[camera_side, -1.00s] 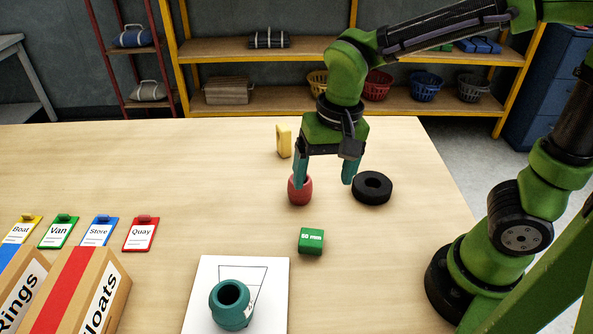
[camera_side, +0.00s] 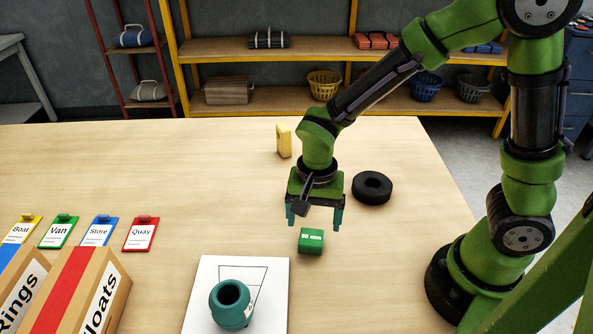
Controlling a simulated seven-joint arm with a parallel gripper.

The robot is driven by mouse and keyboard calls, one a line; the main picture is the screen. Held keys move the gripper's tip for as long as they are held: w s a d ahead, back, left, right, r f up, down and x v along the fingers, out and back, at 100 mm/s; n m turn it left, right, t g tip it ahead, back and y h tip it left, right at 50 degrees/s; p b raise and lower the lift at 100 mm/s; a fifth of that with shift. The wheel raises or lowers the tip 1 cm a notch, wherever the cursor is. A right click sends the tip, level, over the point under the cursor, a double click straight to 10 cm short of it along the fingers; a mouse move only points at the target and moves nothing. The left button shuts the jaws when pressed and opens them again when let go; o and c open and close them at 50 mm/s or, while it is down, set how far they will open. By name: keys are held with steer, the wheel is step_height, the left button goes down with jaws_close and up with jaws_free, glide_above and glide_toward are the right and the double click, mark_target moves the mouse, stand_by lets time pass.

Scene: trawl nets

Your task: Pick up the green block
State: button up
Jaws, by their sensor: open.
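The green block (camera_side: 311,241) lies on the wooden table, with a white label on its top. My gripper (camera_side: 314,221) is open and empty, its teal fingers pointing down just above and behind the block. The fingertips appear apart from the block, one to each side of it in the picture. The red float seen before is hidden behind my gripper.
A black ring (camera_side: 372,188) lies right of my gripper, and a yellow block (camera_side: 284,141) stands behind it. A teal pot-shaped float (camera_side: 231,304) sits on a white sheet (camera_side: 207,270) at the front. Cardboard boxes (camera_side: 75,290) and tags (camera_side: 141,233) are at left.

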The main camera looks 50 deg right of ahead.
mark_target(312, 236)
steer(key=shift+a+f, duration=0.15)
steer(key=shift+f, duration=1.25)
steer(key=shift+a+f, duration=0.15)
steer(key=shift+f, duration=1.2)
steer(key=shift+c, duration=0.5)
steer(key=c, duration=1.1)
